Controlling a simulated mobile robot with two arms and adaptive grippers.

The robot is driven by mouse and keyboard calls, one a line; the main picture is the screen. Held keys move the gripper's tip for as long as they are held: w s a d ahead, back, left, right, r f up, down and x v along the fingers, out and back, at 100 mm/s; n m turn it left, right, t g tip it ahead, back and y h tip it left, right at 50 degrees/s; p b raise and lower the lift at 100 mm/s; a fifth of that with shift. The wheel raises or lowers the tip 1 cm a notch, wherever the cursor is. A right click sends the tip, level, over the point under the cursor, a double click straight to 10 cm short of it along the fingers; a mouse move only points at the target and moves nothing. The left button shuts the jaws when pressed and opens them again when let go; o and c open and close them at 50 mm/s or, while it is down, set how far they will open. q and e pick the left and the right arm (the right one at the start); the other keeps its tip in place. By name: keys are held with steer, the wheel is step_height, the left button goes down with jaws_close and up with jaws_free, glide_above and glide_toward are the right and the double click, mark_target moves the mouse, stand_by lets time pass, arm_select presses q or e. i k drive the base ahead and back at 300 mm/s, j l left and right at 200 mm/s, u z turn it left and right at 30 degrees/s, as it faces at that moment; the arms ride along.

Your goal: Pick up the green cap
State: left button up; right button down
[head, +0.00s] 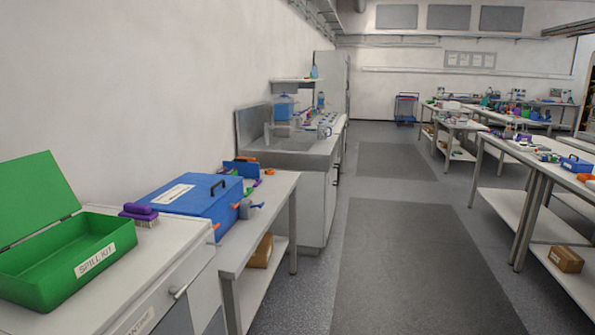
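I cannot make out a green cap for certain in the head view. Small coloured items, too small to tell apart, lie beside the blue box (196,205) on the near left table and on the far right tables. The clearly green thing is an open spill kit box (70,262) on the left cabinet, with its lid raised. Neither of my grippers is in view.
A purple-handled brush (139,214) sits beside the spill kit. A sink counter (303,158) stands farther along the left wall. A long table (530,158) stands at right, with a cardboard box (566,259) on its lower shelf. The aisle floor (400,255) is clear.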

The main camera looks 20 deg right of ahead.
mark_target(249, 190)
steer(key=i+l, duration=0.25)
steer(key=i, duration=0.15)
steer(key=i+l+z, duration=0.15)
steer(key=i, duration=0.2)
steer(key=i+l, duration=0.25)
steer(key=i, duration=0.15)
steer(key=i+l+z, duration=0.1)
steer(key=i, duration=0.3)
steer(key=l, duration=0.1)
